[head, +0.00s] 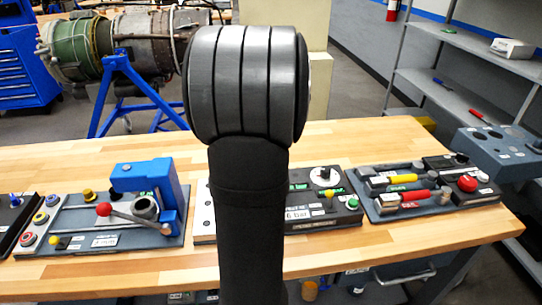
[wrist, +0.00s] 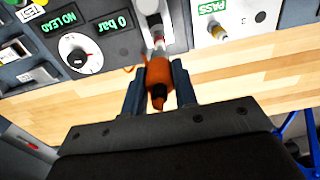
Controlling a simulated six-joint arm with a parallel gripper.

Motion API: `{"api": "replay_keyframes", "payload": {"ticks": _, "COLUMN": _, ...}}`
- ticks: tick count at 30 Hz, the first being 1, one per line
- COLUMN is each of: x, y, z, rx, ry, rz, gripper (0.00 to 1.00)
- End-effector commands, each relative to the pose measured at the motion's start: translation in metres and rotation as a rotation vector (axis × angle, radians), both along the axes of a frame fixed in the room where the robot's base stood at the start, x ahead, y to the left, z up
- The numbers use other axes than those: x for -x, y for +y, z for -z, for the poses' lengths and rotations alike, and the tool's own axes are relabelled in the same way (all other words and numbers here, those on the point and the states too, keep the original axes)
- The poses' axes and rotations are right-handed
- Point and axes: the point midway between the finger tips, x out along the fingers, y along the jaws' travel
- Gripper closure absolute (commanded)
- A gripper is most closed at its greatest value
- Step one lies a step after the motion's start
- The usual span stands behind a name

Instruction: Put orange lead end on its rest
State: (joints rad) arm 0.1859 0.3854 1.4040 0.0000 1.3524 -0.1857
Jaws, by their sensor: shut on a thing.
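In the wrist view my gripper (wrist: 159,70) is shut on the orange lead end (wrist: 158,88), with one dark finger on each side. The orange body has a dark tip towards the camera. Its far end meets or overlaps a pale grey and white part with a red mark (wrist: 155,30) on a grey panel; I cannot tell whether they touch. A thin orange lead (wrist: 131,69) shows left of the fingers. I cannot tell which part is the rest. In the head view my arm hides the gripper and the lead end.
The panel has a dial (wrist: 77,54), "NO LEAD" (wrist: 60,22) and "0 bar" (wrist: 121,22) displays, and a brass fitting (wrist: 217,31) near a "PASS" label. In the head view, a blue-framed stand (head: 178,195) is left and another panel (head: 425,205) right. The wooden bench front (head: 420,250) is clear.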

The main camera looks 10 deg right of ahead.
Motion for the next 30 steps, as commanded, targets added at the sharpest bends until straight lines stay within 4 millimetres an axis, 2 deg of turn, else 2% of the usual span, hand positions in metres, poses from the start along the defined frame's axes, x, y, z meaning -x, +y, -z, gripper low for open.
{"api": "replay_keyframes", "payload": {"ticks": 2, "x": 0.000, "y": -0.001, "z": 0.000, "rx": 0.000, "ry": 0.000, "rz": 0.000, "gripper": 1.00}}
{"api": "replay_keyframes", "payload": {"ticks": 5, "x": -0.003, "y": -0.013, "z": 0.003, "rx": 0.000, "ry": 0.000, "rz": 0.003, "gripper": 1.00}}
{"api": "replay_keyframes", "payload": {"ticks": 12, "x": -0.011, "y": -0.067, "z": 0.015, "rx": 0.000, "ry": 0.000, "rz": 0.004, "gripper": 1.00}}
{"api": "replay_keyframes", "payload": {"ticks": 15, "x": -0.012, "y": -0.079, "z": 0.019, "rx": 0.000, "ry": 0.001, "rz": 0.002, "gripper": 1.00}}
{"api": "replay_keyframes", "payload": {"ticks": 30, "x": -0.013, "y": -0.080, "z": 0.059, "rx": 0.000, "ry": 0.001, "rz": 0.000, "gripper": 1.00}}
